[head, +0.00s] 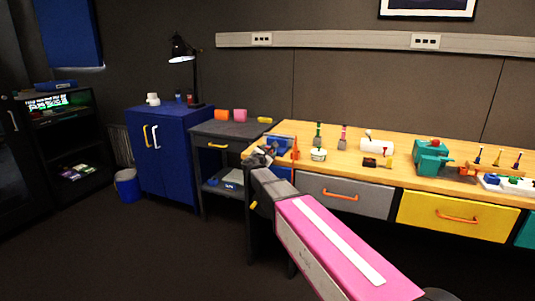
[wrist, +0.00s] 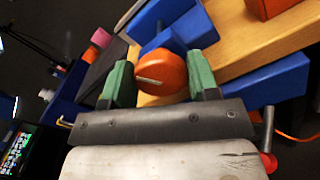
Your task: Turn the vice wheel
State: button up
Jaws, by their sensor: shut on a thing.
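The blue vice (head: 280,141) sits at the left end of the wooden workbench in the head view, with an orange part on its right side. In the wrist view its blue body (wrist: 165,22) shows beyond the fingers. An orange round wheel (wrist: 163,66) with a pale bar across its face lies between the two green finger pads. My gripper (wrist: 160,76) is shut on this wheel, one pad on each side. In the head view my gripper (head: 262,154) is at the vice's left side, and the wheel is hidden there.
The wooden bench top (head: 330,143) holds several tools, a white roll (head: 376,146) and a teal machine (head: 432,157) to the right. A dark side table (head: 232,129) with colored blocks stands left of the bench. Drawers with orange handles line the bench front.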

jog(key=o, duration=0.9)
jog(key=v, duration=1)
jog(key=shift+s+a, duration=0.15)
jog(key=shift+s, duration=0.25)
jog(key=s+d+f+m+g+h, duration=0.1)
jog(key=s+d+f+m+g, duration=0.35)
jog(key=d+f+m, duration=0.45)
jog(key=s+d+f+m+g, duration=0.4)
jog(key=d+f, duration=0.3)
jog(key=d, duration=0.5)
jog(key=s+d+f+m+g+y, duration=0.2)
jog(key=s+f+m, duration=0.1)
jog(key=s+m, duration=0.1)
jog(key=s+d+f+m+g+y, duration=0.2)
jog(key=s+f+m+g, duration=0.1)
jog(key=s+f+m, duration=0.1)
jog(key=s+d+f+m+g+y, duration=0.2)
jog(key=s+f+m+g+y, duration=0.1)
jog(key=s+m, duration=0.1)
jog(key=shift+s+d+f+m+g, duration=0.15)
jog(key=shift+s+m, duration=0.05)
jog(key=shift+s, duration=0.25)
jog(key=shift+s+d+f+m+g, duration=0.1)
jog(key=shift+s+f+m, duration=0.1)
jog(key=shift+s, duration=0.2)
